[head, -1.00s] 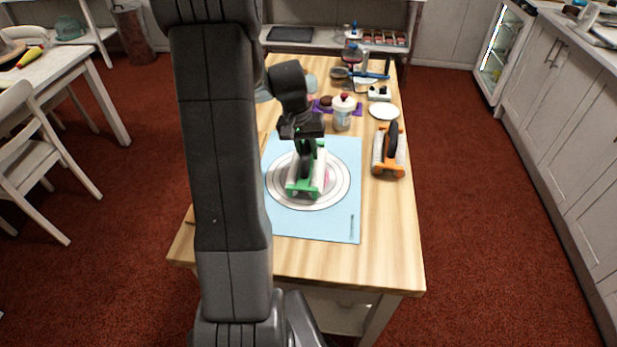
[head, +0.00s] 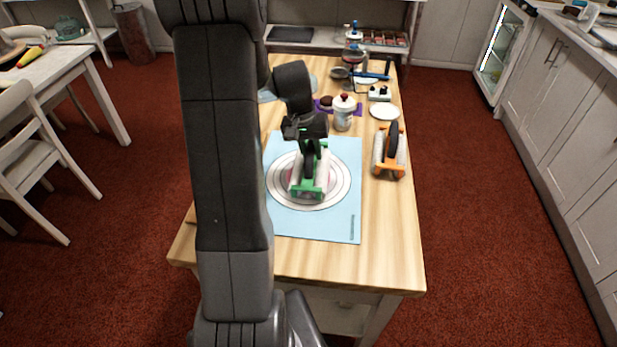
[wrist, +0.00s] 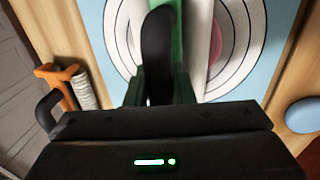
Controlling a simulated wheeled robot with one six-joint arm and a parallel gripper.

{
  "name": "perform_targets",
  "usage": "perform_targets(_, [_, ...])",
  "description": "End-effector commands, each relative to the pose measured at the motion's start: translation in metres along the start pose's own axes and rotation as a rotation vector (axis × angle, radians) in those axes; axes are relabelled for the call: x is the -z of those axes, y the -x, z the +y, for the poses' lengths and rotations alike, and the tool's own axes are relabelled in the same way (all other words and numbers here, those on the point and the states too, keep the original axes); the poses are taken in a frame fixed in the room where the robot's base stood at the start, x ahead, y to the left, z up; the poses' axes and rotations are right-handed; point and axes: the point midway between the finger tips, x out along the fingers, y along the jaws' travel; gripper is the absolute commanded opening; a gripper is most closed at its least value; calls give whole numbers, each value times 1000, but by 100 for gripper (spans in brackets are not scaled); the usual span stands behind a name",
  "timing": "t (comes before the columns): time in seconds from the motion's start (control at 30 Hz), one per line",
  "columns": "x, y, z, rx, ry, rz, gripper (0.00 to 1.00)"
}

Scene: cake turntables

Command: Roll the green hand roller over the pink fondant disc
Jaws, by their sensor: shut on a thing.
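The green hand roller (head: 308,190) has a green frame, a pale roller and a dark handle. It sits over the middle of the white ringed circle (head: 342,185) on the blue mat (head: 335,228). My gripper (head: 308,147) is shut on its handle from above; the black handle also shows in the wrist view (wrist: 158,50). The pink fondant disc (wrist: 217,42) shows partly beside the roller in the wrist view, and the roller hides the rest. Only a thin bit of pink shows in the head view. I cannot tell whether roller and disc touch.
An orange-framed hand roller (head: 389,155) stands right of the mat. A white jar with a red knob (head: 343,112), a white plate (head: 384,111) and several tools stand farther back. The table front (head: 340,262) is clear.

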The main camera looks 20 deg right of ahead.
Motion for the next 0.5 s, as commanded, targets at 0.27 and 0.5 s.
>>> perform_targets(0.27, [-3,-5,5,1,-1,-12,0])
perform_targets(0.5, [-3,-7,16,1,0,-10,0])
